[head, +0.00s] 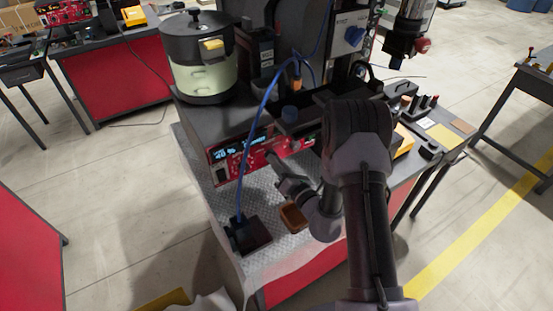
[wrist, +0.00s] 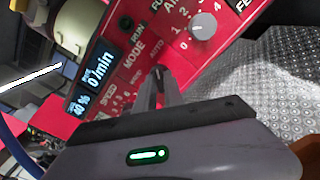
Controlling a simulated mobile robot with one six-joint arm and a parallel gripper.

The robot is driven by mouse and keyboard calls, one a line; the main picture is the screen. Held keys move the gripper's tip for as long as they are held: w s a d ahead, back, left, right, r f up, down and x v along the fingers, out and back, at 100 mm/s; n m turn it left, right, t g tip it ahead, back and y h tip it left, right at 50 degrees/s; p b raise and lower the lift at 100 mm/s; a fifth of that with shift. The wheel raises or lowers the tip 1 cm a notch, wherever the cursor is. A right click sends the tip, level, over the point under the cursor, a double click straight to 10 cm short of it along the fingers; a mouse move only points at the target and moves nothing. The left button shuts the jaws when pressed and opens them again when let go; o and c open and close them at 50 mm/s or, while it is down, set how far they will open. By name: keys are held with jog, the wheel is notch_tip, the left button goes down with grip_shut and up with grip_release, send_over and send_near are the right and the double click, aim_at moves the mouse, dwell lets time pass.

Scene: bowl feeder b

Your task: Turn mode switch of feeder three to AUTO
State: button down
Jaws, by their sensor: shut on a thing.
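The red control panel of the feeder (wrist: 120,75) fills the upper part of the wrist view, with MODE, RUN, AUTO and SPEED printed on it. In the head view the panel (head: 226,168) is on the front of the feeder, with a lit display. My gripper (wrist: 157,84) reaches the panel beside the AUTO and MODE print. Its two fingers are shut on the mode switch, which they hide, so I cannot tell which way it points. In the head view my gripper (head: 274,160) touches or nearly touches the panel's face.
A grey air knob (wrist: 203,26) with a number scale is close to my fingers. The bowl (head: 203,65) stands on top of the feeder. A blue cable (head: 256,120) hangs in front of the panel to a black box (head: 250,235) on the metal plate. A brown block (head: 292,217) lies under my wrist.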

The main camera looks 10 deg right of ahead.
jog(key=shift+m, duration=0.5)
jog(key=shift+p, duration=0.3)
jog(key=c, duration=1.4)
grip_release()
jog(key=shift+c, duration=0.2)
jog(key=v, duration=1.7)
jog(key=shift+s, duration=0.2)
